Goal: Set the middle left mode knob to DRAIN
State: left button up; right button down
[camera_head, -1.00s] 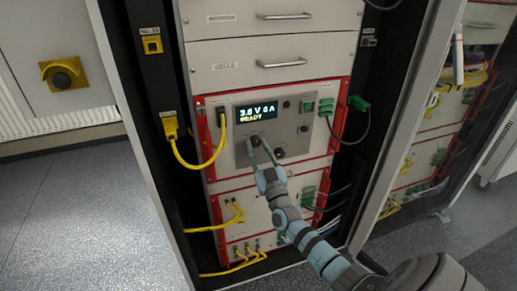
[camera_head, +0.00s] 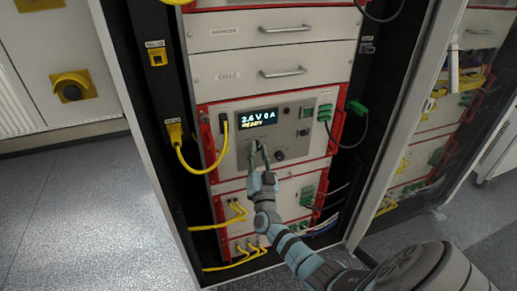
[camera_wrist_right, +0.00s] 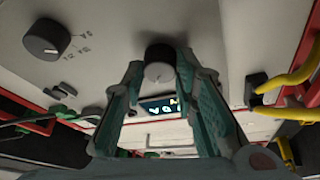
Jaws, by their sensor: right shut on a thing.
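The cycler panel (camera_head: 306,130) is grey with a lit display (camera_head: 259,119) reading 3.6 V 0 A and READY. My right gripper (camera_head: 258,151) is at the panel's left knob, below the display. In the right wrist view its fingers (camera_wrist_right: 161,72) are shut on this dark round mode knob (camera_wrist_right: 159,63), one on each side. The knob's pointer and the labels around it cannot be read. A second black knob (camera_head: 279,155) sits to the right and is free; it also shows at upper left in the right wrist view (camera_wrist_right: 46,40). My left gripper is out of view.
Yellow cables (camera_head: 196,169) hang left of the panel and a green-plugged dark cable (camera_head: 359,122) hangs at its right. Drawers with handles (camera_head: 283,73) are above. Yellow plugs (camera_head: 240,210) sit below. The floor at left (camera_head: 90,210) is clear.

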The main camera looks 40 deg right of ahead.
jog(key=shift+m+g+p, duration=0.3)
jog(key=shift+m, duration=0.5)
jog(key=c, duration=1.3)
grip_release()
jog(key=shift+h, duration=0.3)
jog(key=v, duration=1.2)
